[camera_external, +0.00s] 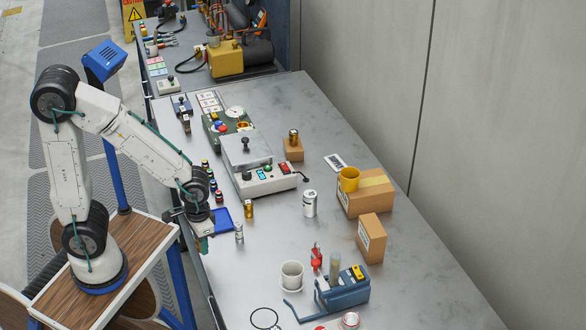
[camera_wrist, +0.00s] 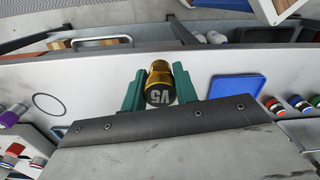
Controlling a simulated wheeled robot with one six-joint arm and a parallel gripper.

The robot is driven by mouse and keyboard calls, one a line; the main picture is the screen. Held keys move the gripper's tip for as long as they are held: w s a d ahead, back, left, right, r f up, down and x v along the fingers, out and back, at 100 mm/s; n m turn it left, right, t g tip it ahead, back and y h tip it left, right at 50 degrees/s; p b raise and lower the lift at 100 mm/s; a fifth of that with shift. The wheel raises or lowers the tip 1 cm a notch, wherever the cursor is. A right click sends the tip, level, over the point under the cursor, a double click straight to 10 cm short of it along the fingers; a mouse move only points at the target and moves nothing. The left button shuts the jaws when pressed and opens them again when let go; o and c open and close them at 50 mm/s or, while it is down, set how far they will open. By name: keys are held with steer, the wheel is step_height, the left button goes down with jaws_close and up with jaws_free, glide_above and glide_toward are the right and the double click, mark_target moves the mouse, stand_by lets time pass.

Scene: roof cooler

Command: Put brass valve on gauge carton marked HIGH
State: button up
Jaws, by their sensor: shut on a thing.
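My gripper (camera_external: 203,243) hangs at the left edge of the bench in the external view. In the wrist view my gripper (camera_wrist: 158,92) has its green fingers shut on a brass valve (camera_wrist: 159,82), whose dark end reads V5. The held valve is hidden in the external view. A brown carton (camera_external: 366,201) with a yellow mug on top stands at the right of the bench. A smaller carton (camera_external: 371,240) stands in front of it. A small brown box (camera_external: 294,152) farther back carries a brass piece (camera_external: 293,136). I cannot read HIGH on any carton.
Another brass piece (camera_external: 248,209) stands on the bench near a blue tray (camera_external: 221,218). A white can (camera_external: 310,204), white mug (camera_external: 292,275) and blue holder (camera_external: 342,296) stand toward the front. A grey-topped control box (camera_external: 246,151) stands behind. The bench middle has free room.

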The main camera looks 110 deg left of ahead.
steer(key=w+a+r, duration=0.2)
steer(key=w+a, duration=0.4)
steer(key=w, duration=0.5)
steer(key=w+a+r, duration=0.3)
steer(key=w+a, duration=0.4)
steer(key=w, duration=0.3)
step_height(320, 180, up, 6)
steer(key=n, duration=0.1)
glide_above(373, 225)
steer(key=shift+f, duration=1.95)
steer(key=shift+f, duration=0.15)
steer(key=o, duration=1.1)
steer(key=shift+c, duration=0.2)
